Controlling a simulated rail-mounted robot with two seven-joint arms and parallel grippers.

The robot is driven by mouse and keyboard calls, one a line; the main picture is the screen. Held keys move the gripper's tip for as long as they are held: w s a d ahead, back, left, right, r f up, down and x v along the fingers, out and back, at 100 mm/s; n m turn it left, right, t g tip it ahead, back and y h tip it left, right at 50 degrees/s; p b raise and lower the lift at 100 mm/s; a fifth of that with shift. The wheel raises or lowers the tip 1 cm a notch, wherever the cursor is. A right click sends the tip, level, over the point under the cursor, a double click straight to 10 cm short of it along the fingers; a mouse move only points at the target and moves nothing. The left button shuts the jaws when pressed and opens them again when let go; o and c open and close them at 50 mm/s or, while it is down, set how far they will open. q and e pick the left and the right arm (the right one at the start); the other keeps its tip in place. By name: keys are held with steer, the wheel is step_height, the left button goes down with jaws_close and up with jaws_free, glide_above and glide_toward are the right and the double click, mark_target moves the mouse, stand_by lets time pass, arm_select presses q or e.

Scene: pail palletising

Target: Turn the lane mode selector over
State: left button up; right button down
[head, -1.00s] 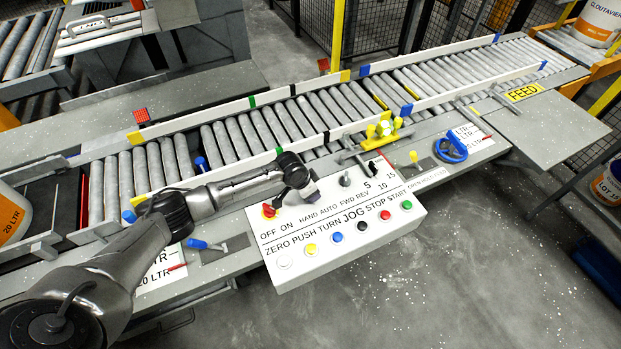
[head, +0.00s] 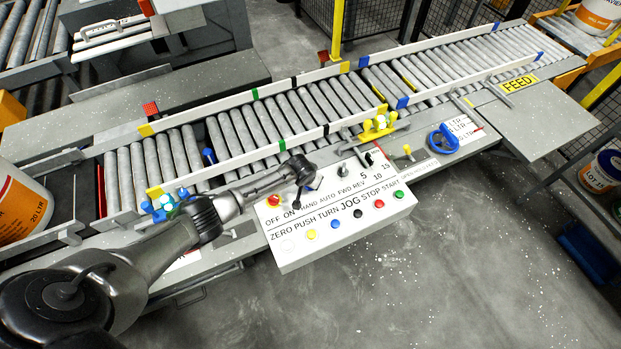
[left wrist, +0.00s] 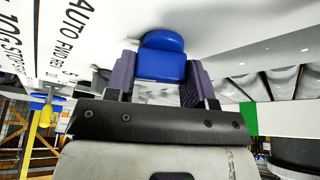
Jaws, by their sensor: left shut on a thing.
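The control panel (head: 335,215) is a white slanted box beside the roller conveyor, with printed labels and coloured buttons. My left gripper (head: 302,180) is at its upper edge, by the HAND AUTO lettering. In the left wrist view the purple finger pads of my left gripper (left wrist: 161,75) are shut on a blue knob (left wrist: 163,58) against the white panel face. By its place the knob appears to be the lane mode selector. In the head view the gripper hides the knob, and I cannot tell which label it points to. My right gripper is not in view.
A red button (head: 273,201) sits left of the gripper on the panel. A blue handwheel (head: 442,142) and a yellow clamp (head: 378,127) stand further right. The roller conveyor (head: 245,135) runs behind. A pail (head: 22,205) stands at its left end.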

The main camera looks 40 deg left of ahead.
arm_select(q)
steer(key=shift+r, duration=0.1)
stand_by(0.3)
steer(key=o, duration=0.9)
steer(key=shift+s+r, duration=0.1)
steer(key=shift+r, duration=0.25)
steer(key=shift+p+v, duration=1.55)
steer(key=shift+v, duration=4.95)
